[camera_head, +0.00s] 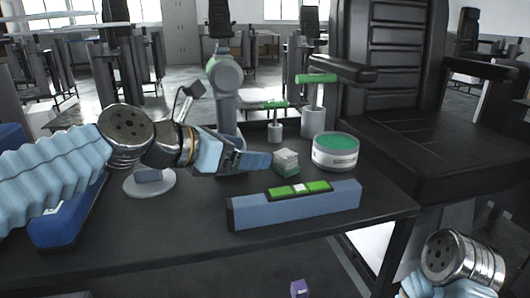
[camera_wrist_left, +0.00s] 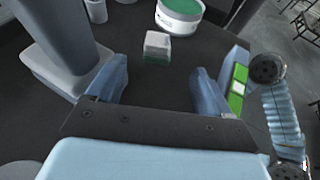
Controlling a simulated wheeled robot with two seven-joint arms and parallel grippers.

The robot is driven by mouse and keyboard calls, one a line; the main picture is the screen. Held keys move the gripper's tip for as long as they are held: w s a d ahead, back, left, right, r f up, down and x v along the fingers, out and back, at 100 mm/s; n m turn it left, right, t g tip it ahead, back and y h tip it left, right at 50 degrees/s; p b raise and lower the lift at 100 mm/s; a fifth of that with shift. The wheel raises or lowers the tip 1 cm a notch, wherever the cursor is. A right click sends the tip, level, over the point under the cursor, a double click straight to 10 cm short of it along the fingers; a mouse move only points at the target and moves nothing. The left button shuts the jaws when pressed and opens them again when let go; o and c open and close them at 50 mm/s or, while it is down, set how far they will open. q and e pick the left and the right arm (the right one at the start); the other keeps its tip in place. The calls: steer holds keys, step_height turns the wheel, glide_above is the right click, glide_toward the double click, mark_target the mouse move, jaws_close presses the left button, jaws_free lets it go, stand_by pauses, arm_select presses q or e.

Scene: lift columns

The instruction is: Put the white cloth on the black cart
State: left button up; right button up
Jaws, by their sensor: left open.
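A small block with a whitish top and greenish sides (camera_head: 286,162) sits on the dark table (camera_head: 190,215); it may be the folded white cloth, but I cannot tell. It also shows in the left wrist view (camera_wrist_left: 157,44). My left gripper (camera_head: 262,160) is just left of the block. In the left wrist view the gripper (camera_wrist_left: 158,88) has its fingers apart, nothing between them, and the block lies beyond the gap. I see no clearly recognisable black cart; a large black seat-like piece (camera_head: 445,140) stands at the right. My right arm shows at the lower right, its gripper out of view.
A round white tin with a green top (camera_head: 335,152) stands right of the block. A long blue-grey box with green patches (camera_head: 297,205) lies in front. Green-topped cylinders (camera_head: 313,121) and a grey upright device (camera_head: 226,95) stand behind. Clear tabletop lies at front left.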

arm_select(q)
steer(key=shift+v, duration=1.7)
